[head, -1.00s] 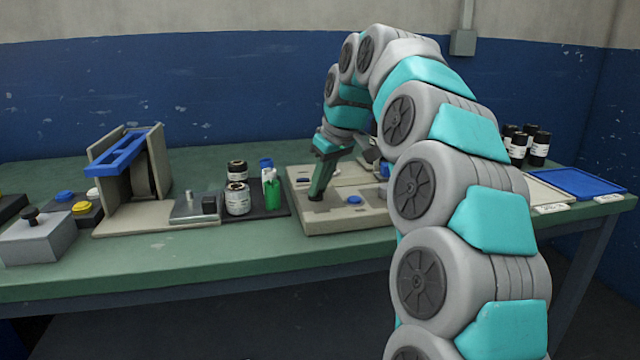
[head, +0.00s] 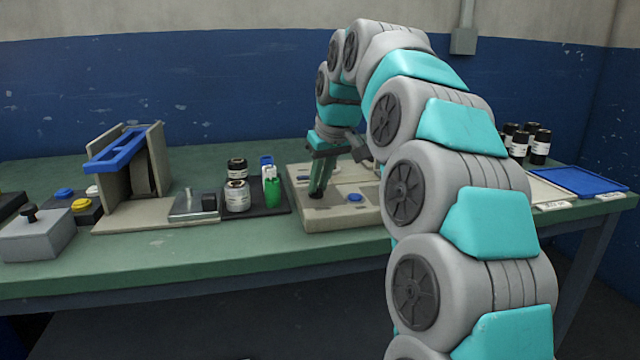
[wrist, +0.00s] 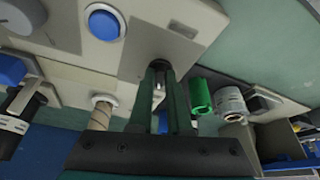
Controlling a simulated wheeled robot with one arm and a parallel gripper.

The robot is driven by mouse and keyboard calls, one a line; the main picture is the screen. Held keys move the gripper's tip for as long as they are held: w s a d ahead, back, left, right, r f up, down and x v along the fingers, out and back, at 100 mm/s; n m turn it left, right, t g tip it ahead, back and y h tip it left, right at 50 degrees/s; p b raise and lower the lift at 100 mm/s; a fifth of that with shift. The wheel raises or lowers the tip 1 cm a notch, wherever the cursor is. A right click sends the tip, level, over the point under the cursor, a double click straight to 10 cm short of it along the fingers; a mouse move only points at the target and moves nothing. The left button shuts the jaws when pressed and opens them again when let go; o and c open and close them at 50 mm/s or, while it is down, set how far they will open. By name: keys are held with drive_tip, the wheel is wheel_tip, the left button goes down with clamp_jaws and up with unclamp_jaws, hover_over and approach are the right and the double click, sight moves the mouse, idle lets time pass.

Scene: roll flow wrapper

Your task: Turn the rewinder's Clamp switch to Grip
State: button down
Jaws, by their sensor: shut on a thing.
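The rewinder (head: 345,214) is a beige box on the bench with a blue button (head: 355,198) on its top. My gripper (head: 316,194) reaches down to the left front part of its top. The blue button also shows in the wrist view (wrist: 104,22), beside the switch.
Further left stand a blue-framed stand (head: 117,150) and a grey box with a black knob (head: 37,236). A blue tray (head: 580,182) lies at the right.

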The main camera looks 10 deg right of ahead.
drive_tip(key=m, duration=0.1)
drive_tip(key=m+h, duration=0.1)
drive_tip(key=m, duration=0.2)
drive_tip(key=shift+a+m+h+b, duration=0.25)
drive_tip(key=shift+m+h+b, duration=0.05)
drive_tip(key=shift+h+b, duration=0.1)
drive_tip(key=shift+a+m+h, duration=0.15)
drive_tip(key=shift+m+h, duration=0.3)
drive_tip(key=shift+m, duration=0.8)
drive_tip(key=shift+a+m+h, duration=0.15)
drive_tip(key=shift+m+h, duration=0.3)
drive_tip(key=shift+m, duration=0.8)
drive_tip(key=c, duration=0.9)
unclamp_jaws()
drive_tip(key=shift+o, duration=0.2)
drive_tip(key=shift+r, duration=0.15)
